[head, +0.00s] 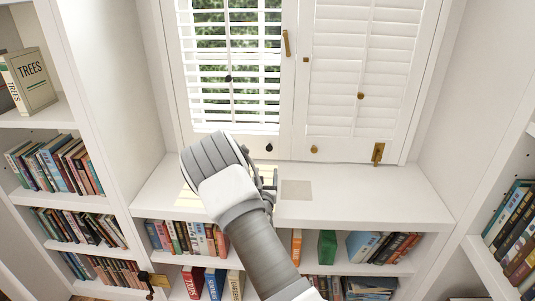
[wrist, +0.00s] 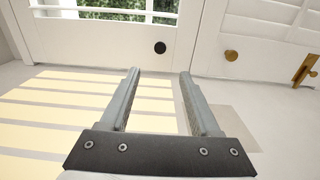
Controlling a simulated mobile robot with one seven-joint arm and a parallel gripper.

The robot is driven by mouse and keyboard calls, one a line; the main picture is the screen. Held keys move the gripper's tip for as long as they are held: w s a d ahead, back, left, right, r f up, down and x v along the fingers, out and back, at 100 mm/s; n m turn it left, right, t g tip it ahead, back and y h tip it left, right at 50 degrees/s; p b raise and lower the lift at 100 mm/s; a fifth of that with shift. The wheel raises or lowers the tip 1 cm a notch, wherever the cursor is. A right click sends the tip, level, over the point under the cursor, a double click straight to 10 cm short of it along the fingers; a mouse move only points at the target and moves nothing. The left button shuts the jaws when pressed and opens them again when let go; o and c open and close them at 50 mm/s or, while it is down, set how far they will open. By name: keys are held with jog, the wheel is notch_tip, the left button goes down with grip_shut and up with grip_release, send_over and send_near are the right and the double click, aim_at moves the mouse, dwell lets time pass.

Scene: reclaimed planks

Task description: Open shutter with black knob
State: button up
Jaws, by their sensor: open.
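The left shutter (head: 200,137) is a white panel with tilted slats and greenery showing through them. A round black knob (head: 269,147) sits low on its frame near the right edge; it also shows in the wrist view (wrist: 160,47). A smaller black knob (head: 228,78) is on its slat rod. The left panel looks shut beside the right shutter (head: 340,150). My gripper (head: 268,180) is over the window sill, below the low black knob. In the wrist view my gripper (wrist: 160,75) is open and empty, apart from the knob, which appears just beyond and between its fingertips.
The right shutter has a low brass knob (head: 314,149), another brass knob (head: 361,96) on its slats and a brass latch (head: 378,153). The white sill (head: 400,205) is bare except for a flat beige square (head: 296,190). Bookshelves stand at both sides and below.

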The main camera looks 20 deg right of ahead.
aim_at(269, 148)
jog(key=b+x, duration=0.3)
jog(key=x, duration=1.1)
jog(key=shift+w+d, duration=0.15)
jog(key=shift+w, duration=0.1)
grip_shut()
dwell(0.9)
